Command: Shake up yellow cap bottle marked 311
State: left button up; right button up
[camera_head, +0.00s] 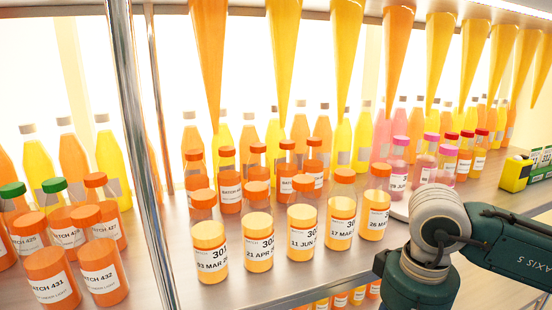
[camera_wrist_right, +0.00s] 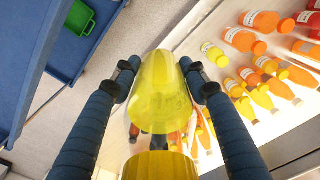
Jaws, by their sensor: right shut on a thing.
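My right gripper (camera_wrist_right: 160,80) is shut on a bottle in the right wrist view, one finger on each side of its body. The held bottle (camera_wrist_right: 160,105) has a see-through yellow body. Its yellow cap (camera_wrist_right: 160,167) shows at the bottom of that view. No label or number is readable on it, so I cannot tell whether it is 311. In the head view, part of my right arm crosses the lower right, but its gripper and the bottle are out of sight. My left gripper is in neither view.
Orange-capped sample bottles, including 301 (camera_head: 209,247), stand in rows on the shelf (camera_head: 240,289). Pink-capped and red-capped bottles are to the right, beside a yellow device (camera_head: 514,174). A metal post (camera_head: 146,150) divides the shelf. A green crate (camera_wrist_right: 80,17) lies left in the wrist view.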

jog(key=w+d, duration=0.2)
jog(key=d, duration=0.3)
jog(key=s+a, duration=0.1)
jog(key=a, duration=0.3)
jog(key=s+a, duration=0.1)
jog(key=a, duration=0.1)
jog(key=shift+s, duration=0.35)
jog(key=w+d, duration=0.2)
jog(key=d, duration=0.3)
jog(key=a, duration=0.1)
jog(key=s+a, duration=0.1)
jog(key=a, duration=0.1)
jog(key=s+a, duration=0.1)
jog(key=shift+a, duration=0.35)
jog(key=w+d, duration=0.3)
jog(key=d, duration=0.3)
jog(key=s+a, duration=0.1)
jog(key=a, duration=0.1)
jog(key=s+a, duration=0.1)
jog(key=a, duration=0.1)
jog(key=s+a, duration=0.1)
jog(key=a, duration=0.1)
jog(key=shift+a, duration=0.4)
jog(key=shift+d, duration=0.1)
jog(key=shift+d, duration=0.15)
